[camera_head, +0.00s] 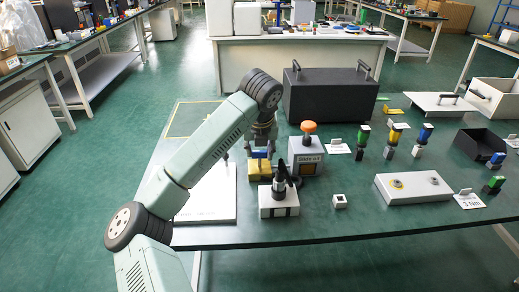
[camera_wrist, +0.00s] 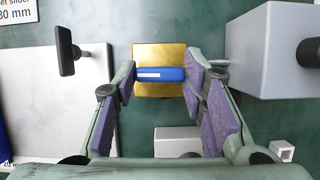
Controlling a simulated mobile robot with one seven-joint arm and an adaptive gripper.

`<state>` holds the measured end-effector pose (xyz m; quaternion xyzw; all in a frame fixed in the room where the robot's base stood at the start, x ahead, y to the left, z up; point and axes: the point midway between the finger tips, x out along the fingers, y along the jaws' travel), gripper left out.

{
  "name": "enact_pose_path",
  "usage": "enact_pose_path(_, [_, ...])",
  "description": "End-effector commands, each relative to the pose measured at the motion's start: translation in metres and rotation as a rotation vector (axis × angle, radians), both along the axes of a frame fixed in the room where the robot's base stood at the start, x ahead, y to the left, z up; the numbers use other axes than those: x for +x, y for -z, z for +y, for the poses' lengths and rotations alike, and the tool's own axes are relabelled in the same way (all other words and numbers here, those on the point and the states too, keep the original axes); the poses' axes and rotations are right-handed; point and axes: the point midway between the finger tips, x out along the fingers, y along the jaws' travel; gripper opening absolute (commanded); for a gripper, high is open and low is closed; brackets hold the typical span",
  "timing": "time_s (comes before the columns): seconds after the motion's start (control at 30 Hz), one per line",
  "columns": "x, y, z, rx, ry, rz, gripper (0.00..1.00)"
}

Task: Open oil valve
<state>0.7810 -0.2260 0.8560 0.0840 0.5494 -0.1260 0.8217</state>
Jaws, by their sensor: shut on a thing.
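The valve is a yellow block (camera_head: 259,169) with a blue handle (camera_head: 260,154) on top, standing on the dark green table. It also shows in the wrist view as the yellow block (camera_wrist: 158,55) with the blue handle (camera_wrist: 159,74) lying crosswise with a white strip. My gripper (camera_head: 261,142) is directly above the block, pointing down. In the wrist view, the fingertips of my gripper (camera_wrist: 160,76) are at the two ends of the blue handle, shut on it. The block's lower side is partly hidden in the head view.
Right of the valve is a grey box (camera_head: 306,160) with an orange knob. A white block with a black lever (camera_head: 279,205) stands in front. A white plate (camera_head: 212,198) lies left. A large black box (camera_head: 328,97) is behind.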

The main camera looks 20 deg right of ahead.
Motion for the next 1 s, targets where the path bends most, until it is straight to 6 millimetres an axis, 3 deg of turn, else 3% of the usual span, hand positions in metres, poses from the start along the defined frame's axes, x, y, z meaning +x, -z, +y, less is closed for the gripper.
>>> enact_pose_path(0.47, [0.0013, 0.0020, 0.0020, 0.001, 0.151, -0.003, 0.10])
enact_pose_path(1.0, [0.0033, -0.0003, 0.0041, 0.000, 0.647, -0.003, 0.10])
